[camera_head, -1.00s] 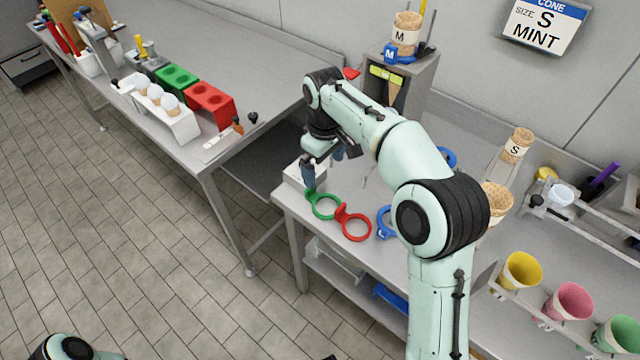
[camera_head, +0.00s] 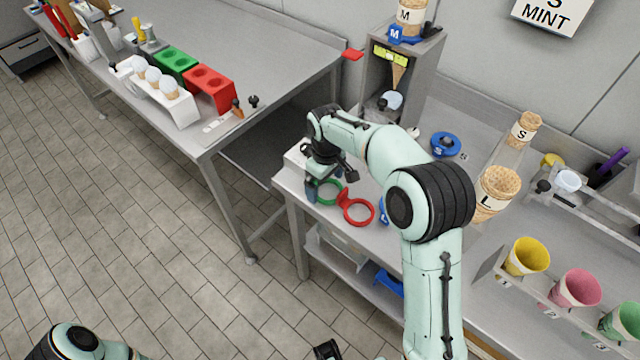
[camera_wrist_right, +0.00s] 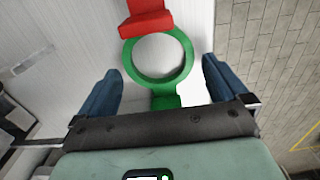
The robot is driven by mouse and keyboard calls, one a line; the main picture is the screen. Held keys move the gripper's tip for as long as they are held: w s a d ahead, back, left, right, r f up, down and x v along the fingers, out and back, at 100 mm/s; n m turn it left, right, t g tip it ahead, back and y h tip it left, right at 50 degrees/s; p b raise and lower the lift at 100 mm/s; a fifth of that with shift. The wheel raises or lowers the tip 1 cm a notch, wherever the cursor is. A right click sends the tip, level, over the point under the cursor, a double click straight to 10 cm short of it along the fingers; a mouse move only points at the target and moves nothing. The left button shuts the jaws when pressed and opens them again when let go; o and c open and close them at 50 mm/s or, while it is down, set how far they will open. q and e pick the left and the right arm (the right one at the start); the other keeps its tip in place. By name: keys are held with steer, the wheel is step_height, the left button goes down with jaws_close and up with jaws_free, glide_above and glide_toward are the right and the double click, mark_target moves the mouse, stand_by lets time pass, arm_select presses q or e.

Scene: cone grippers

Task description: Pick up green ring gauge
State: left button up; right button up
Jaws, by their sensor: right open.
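The green ring gauge (camera_head: 341,186) lies on the near left corner of the steel table, beside a red ring gauge (camera_head: 372,213). My right gripper (camera_head: 324,183) is above the green gauge, partly covering it in the head view. In the right wrist view my right gripper (camera_wrist_right: 162,70) is open, with blue fingers on either side of the green ring gauge (camera_wrist_right: 188,62). Its short handle points towards the palm, and nothing is held. The red gauge (camera_wrist_right: 146,18) is just beyond the ring. Only part of my left arm shows, at the bottom left.
A blue gauge (camera_head: 384,212) is partly hidden behind my right arm. Another blue gauge (camera_head: 446,140) lies farther back. A grey dispenser (camera_head: 414,75) stands behind, and cone cups (camera_head: 526,257) are at the right. A gap separates this table from the left bench (camera_head: 270,35).

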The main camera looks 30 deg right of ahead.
steer(key=shift+f, duration=0.3)
steer(key=c, duration=0.9)
